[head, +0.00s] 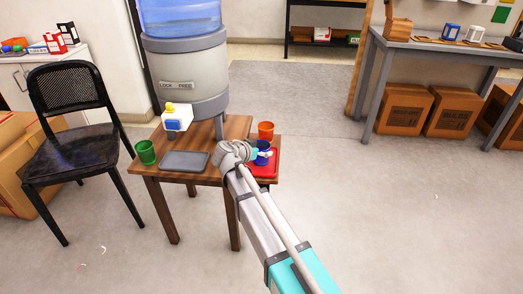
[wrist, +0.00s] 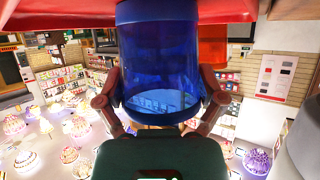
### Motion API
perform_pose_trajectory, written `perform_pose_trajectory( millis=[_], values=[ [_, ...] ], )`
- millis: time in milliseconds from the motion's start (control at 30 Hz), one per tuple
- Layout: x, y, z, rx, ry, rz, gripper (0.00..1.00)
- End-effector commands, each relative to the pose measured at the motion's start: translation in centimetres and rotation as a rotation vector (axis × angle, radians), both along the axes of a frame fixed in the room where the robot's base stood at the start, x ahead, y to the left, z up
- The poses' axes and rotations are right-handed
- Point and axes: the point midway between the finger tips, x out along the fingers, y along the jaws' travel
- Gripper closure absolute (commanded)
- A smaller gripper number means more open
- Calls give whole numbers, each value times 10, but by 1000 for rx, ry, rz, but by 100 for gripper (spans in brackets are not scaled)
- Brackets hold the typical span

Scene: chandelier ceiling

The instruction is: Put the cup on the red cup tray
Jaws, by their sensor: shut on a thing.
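A blue cup (head: 263,147) is at the right side of the small wooden table, over the red cup tray (head: 268,173). I cannot tell whether its base touches the tray. In the wrist view the blue cup (wrist: 158,60) fills the top middle, with my gripper's (wrist: 160,103) two fingers on either side of it. My gripper (head: 257,154) is shut on the blue cup in the head view, where my arm hides part of the cup and tray. An orange cup (head: 266,130) stands just behind the blue one; a green cup (head: 146,152) stands at the table's left.
A grey tray (head: 185,161) lies mid-table. A water dispenser (head: 187,70) with a white and blue tap stands behind it. A black chair (head: 75,140) is at the left. A grey workbench (head: 440,52) with cardboard boxes (head: 404,108) is at the right. The floor between is clear.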

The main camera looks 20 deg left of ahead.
Motion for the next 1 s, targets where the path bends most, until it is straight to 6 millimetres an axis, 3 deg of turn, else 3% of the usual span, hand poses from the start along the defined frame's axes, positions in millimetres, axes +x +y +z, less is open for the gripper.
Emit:
perform_pose_trajectory(
  millis=[33,67,100,700,1000],
  values=[
    [0,0,-2,0,0,0,69],
    [0,0,-1,0,0,0,6],
    [0,0,-1,0,0,0,0],
    [1,-1,4,0,0,-1,0],
    [-30,10,21,0,0,1,0]
  ],
)
